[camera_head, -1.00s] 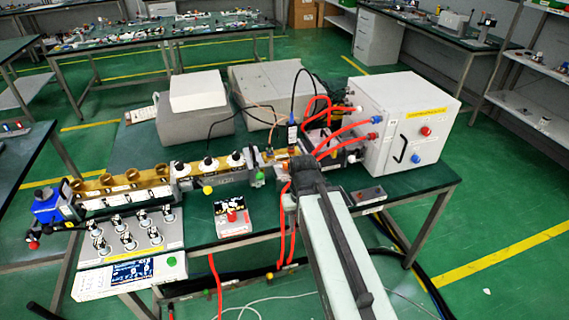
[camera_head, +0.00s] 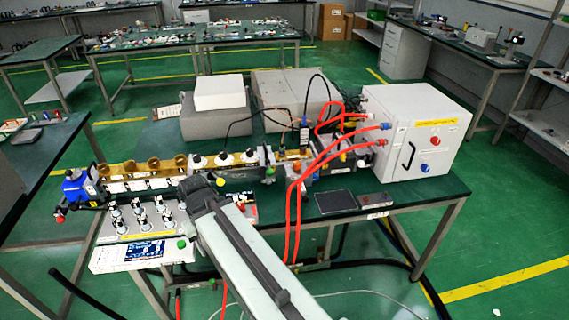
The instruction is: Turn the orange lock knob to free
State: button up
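A small yellow-orange knob (camera_head: 220,182) sits on the front of the brass waveguide line (camera_head: 240,172) on the green bench. I cannot tell for certain whether it is the orange lock knob, or which way it is turned. My arm reaches up from the bottom. Its end, my gripper (camera_head: 196,184), is just left of this knob in the picture and in front of the line. The dark wrist hides the fingertips, so I cannot see whether they are open or touch anything.
A white cabinet (camera_head: 415,130) with red cables stands at the right. A panel with several knobs (camera_head: 142,218) and a display unit (camera_head: 140,254) lie at the front left. Grey boxes (camera_head: 215,120) stand behind. A dark flat pad (camera_head: 335,201) lies right of my arm.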

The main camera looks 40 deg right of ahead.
aim_at(296, 164)
jog(key=z, duration=0.05)
jog(key=k, duration=0.7)
jog(key=z, duration=0.85)
jog(key=i, duration=0.45)
